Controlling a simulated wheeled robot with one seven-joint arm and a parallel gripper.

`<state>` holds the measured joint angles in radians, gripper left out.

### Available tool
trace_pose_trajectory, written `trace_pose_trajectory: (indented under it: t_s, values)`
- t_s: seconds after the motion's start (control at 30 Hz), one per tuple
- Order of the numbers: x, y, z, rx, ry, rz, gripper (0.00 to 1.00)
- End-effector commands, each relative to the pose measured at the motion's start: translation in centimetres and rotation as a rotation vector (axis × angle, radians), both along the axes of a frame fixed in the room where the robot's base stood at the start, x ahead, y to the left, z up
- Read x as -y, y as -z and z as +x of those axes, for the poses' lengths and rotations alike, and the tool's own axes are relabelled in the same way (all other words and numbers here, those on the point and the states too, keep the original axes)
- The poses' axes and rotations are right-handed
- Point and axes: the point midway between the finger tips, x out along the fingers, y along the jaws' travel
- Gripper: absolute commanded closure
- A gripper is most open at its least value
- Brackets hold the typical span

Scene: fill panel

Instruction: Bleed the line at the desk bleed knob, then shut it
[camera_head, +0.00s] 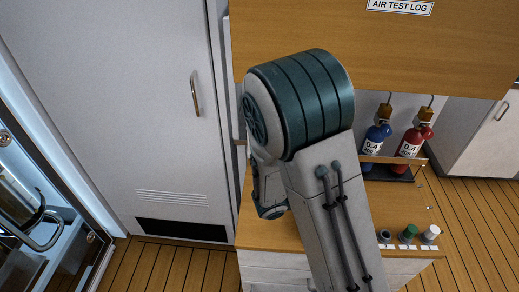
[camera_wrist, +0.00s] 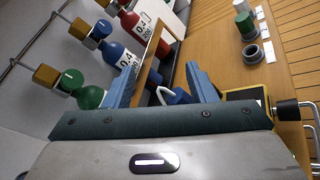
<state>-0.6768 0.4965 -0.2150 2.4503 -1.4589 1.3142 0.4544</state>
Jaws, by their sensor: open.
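In the head view three small knobs or caps stand in a row at the desk's right front: a dark grey one (camera_head: 384,236), a green one (camera_head: 408,232) and a white one (camera_head: 431,232). The labels beside them are too small to read, so I cannot tell which, if any, is the bleed knob. In the wrist view a black knob (camera_wrist: 287,110) sticks out sideways beside a yellow-and-black part (camera_wrist: 245,94), right of my gripper. My gripper (camera_wrist: 163,75) is open, its blue fingers apart over the desk, touching no knob. A blue piece with a white hook (camera_wrist: 170,96) shows between them. My arm hides the gripper in the head view.
A green bottle (camera_wrist: 88,97) is near the left finger in the wrist view. A grey cabinet door (camera_head: 150,110) is at left.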

Motion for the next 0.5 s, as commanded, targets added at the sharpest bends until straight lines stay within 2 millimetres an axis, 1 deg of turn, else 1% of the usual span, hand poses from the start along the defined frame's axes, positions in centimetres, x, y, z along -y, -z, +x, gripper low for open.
trace_pose_trajectory:
  t_s: [0.03,0.07,0.1,0.17,0.2,0.23,0.27,0.3,0.4,0.5]
  values:
    - [-1.7,0.1,1.3,-0.016,-0.106,-0.074,0.49]
    - [-2.6,0.3,2.0,-0.019,-0.166,-0.11,0.49]
    - [-4.0,0.6,3.0,-0.022,-0.25,-0.159,0.49]
    - [-6.4,1.3,4.2,-0.028,-0.382,-0.227,0.49]
    - [-8.1,1.8,4.9,-0.032,-0.471,-0.267,0.49]
    - [-9.4,2.3,5.2,-0.034,-0.536,-0.296,0.49]
    - [-10.7,2.8,5.6,-0.038,-0.602,-0.321,0.49]
    - [-12.4,3.5,5.9,-0.04,-0.687,-0.351,0.49]
    - [-16.1,5.5,6.0,-0.051,-0.875,-0.407,0.49]
    - [-19.0,7.2,5.6,-0.064,-1.023,-0.44,0.49]
